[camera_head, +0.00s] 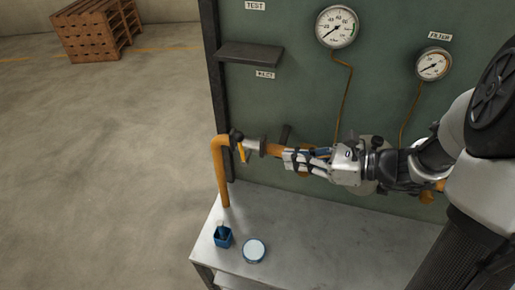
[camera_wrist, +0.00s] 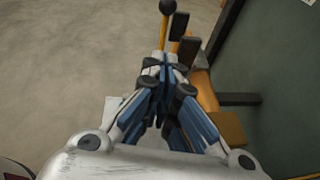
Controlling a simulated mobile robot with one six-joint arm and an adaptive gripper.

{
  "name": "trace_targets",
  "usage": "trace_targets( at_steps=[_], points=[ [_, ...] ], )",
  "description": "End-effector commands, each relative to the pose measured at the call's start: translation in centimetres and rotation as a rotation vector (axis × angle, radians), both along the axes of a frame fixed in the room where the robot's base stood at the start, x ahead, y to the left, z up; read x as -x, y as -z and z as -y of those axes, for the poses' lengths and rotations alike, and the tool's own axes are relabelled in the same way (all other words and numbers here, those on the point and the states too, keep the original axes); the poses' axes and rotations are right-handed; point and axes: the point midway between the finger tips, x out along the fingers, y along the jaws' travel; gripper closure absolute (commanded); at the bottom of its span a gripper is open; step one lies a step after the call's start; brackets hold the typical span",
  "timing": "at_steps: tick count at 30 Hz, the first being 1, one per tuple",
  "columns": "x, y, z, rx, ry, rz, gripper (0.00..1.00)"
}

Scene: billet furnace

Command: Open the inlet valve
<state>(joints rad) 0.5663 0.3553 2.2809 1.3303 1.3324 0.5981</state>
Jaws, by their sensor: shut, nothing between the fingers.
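The valve sits on the orange pipe (camera_head: 222,165) at the left end of the panel. Its short yellow lever (camera_head: 241,153) shows beside the grey valve body (camera_head: 254,146). In the wrist view the yellow lever (camera_wrist: 163,34) with a black ball knob (camera_wrist: 167,7) stands at the top, beyond my fingertips. My gripper (camera_head: 287,158) is to the right of the lever, in front of the pipe. In the wrist view its blue-and-grey fingers (camera_wrist: 163,65) are closed together and empty. The fingers hide the lower part of the lever; whether they touch it I cannot tell.
A metal bench (camera_head: 290,225) below holds a blue cup (camera_head: 223,237) and a round white-topped tin (camera_head: 254,250). The green panel (camera_head: 285,95) carries two gauges (camera_head: 337,27) (camera_head: 433,64) and a dark shelf (camera_head: 249,56).

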Motion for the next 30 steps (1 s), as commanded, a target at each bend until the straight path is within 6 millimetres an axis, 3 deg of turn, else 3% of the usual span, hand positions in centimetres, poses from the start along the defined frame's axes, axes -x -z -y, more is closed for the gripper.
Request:
trace_targets(
  at_steps=[9,13,19,30],
  points=[
    [-2.8,2.4,-6.0,0.001,-0.009,0.000,1.00],
    [-3.8,1.1,-7.4,0.002,-0.006,0.004,1.00],
    [-4.4,0.4,-8.5,0.002,-0.004,0.001,1.00],
    [-4.6,0.3,-8.6,0.001,-0.003,0.001,1.00]
  ],
)
